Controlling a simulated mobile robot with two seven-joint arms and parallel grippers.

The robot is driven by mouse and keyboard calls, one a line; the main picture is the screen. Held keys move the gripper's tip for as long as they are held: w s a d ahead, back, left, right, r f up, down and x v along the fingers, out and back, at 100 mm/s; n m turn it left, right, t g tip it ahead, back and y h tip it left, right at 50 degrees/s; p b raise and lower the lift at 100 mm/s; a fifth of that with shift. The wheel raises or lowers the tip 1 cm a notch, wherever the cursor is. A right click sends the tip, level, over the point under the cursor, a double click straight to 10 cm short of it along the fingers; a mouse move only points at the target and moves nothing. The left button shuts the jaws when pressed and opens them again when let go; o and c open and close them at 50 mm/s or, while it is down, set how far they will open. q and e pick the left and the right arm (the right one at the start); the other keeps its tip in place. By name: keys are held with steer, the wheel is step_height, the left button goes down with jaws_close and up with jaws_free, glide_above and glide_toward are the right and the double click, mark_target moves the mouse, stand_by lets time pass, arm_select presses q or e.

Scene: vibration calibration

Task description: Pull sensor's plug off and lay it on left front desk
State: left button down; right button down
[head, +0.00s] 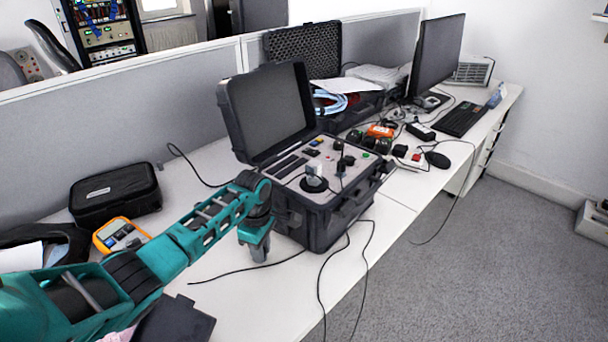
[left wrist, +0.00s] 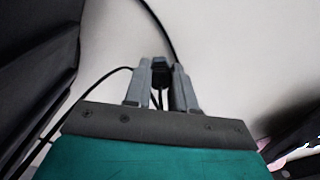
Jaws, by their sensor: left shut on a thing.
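My left gripper (head: 258,254) points down over the desk (head: 255,309), just left of the open black case (head: 330,215). In the left wrist view its two grey fingers (left wrist: 160,84) are shut on a small black plug (left wrist: 160,72), with thin black cable by it. The plug is hidden behind the fingers in the head view. I cannot tell whether it touches the desk. A round sensor-like metal part with a black base (head: 314,180) stands on the case's panel. My right gripper is not in view.
Thin cables (head: 365,262) hang from the case over the desk's front edge. A yellow multimeter (head: 121,236) and a black pouch (head: 115,193) lie at left. Red and black gadgets, a keyboard (head: 461,119) and a monitor (head: 437,56) stand at right. The desk's front left is mostly clear.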

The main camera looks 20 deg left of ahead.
arm_select(q)
steer(key=shift+f, duration=0.3)
steer(key=c, duration=0.9)
jaws_free()
steer(key=shift+o, duration=0.2)
steer(key=shift+r+p, duration=1.1)
steer(key=shift+r, duration=1.4)
steer(key=shift+r, duration=0.1)
